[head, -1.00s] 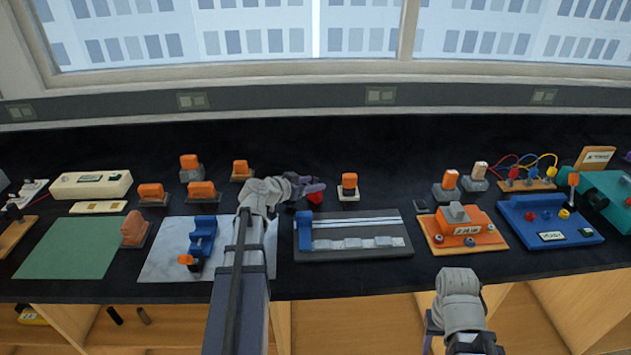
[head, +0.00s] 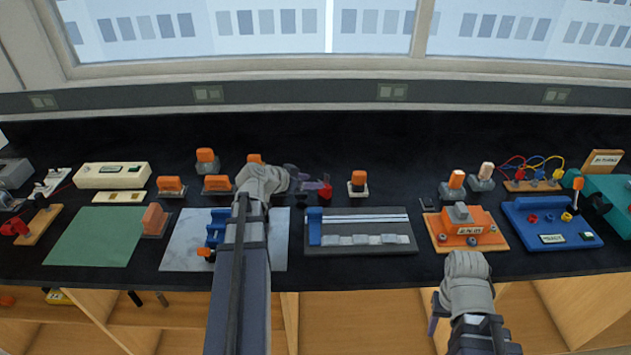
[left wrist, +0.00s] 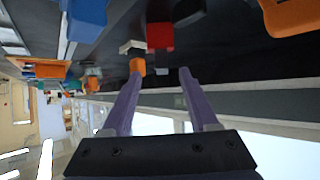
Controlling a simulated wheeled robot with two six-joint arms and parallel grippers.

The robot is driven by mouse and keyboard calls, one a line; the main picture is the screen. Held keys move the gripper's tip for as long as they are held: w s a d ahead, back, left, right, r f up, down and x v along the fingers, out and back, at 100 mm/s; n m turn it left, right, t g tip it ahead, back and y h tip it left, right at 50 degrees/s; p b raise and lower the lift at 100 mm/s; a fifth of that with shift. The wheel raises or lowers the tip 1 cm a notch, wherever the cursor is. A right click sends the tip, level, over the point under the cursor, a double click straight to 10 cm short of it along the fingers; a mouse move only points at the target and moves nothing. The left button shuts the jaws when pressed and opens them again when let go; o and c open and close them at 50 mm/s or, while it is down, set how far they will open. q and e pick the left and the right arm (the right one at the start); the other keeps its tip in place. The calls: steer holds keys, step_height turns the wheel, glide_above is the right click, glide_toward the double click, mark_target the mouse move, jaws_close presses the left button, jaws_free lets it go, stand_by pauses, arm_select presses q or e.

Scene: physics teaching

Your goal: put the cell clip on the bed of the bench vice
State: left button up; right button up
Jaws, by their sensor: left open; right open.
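A small red piece with a dark part (head: 325,191), which looks like the cell clip, lies on the black bench behind the grey rail board. It also shows in the left wrist view as a red block (left wrist: 160,36) beyond the fingertips. My left gripper (head: 308,180) is open and empty just beside and above it, apart from it in the wrist view (left wrist: 162,76). A blue device with an orange knob (head: 214,230), which looks like the bench vice, stands on a pale sheet, partly hidden by my left arm. My right gripper (head: 436,312) is open at the front edge; its fingers are mostly hidden.
The grey rail board (head: 370,247) with a blue block (head: 314,226) lies right of the pale sheet (head: 180,258). Several orange-topped blocks stand around, one (head: 358,183) right of the red piece. An orange device (head: 466,228) stands right.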

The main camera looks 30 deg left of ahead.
mark_target(327, 178)
arm_select(q)
steer(key=w, duration=0.1)
steer(key=w+g+p, duration=0.1)
steer(key=w+p, duration=0.1)
steer(key=shift+w+d+r+g+y, duration=0.3)
steer(key=shift+w+g, duration=0.1)
steer(key=shift+w+d+f, duration=0.1)
steer(key=shift+w+f, duration=0.15)
steer(key=shift+f, duration=0.05)
steer(key=shift+w+f+b, duration=0.2)
steer(key=shift+f+b, duration=0.1)
steer(key=shift+f, duration=0.1)
steer(key=b+x, duration=0.5)
steer(key=x, duration=0.2)
steer(key=shift+f, duration=0.15)
steer(key=shift+d, duration=0.1)
arm_select(e)
steer(key=shift+f, duration=0.95)
arm_select(q)
steer(key=shift+s, duration=0.1)
steer(key=shift+c, duration=0.5)
jaws_close()
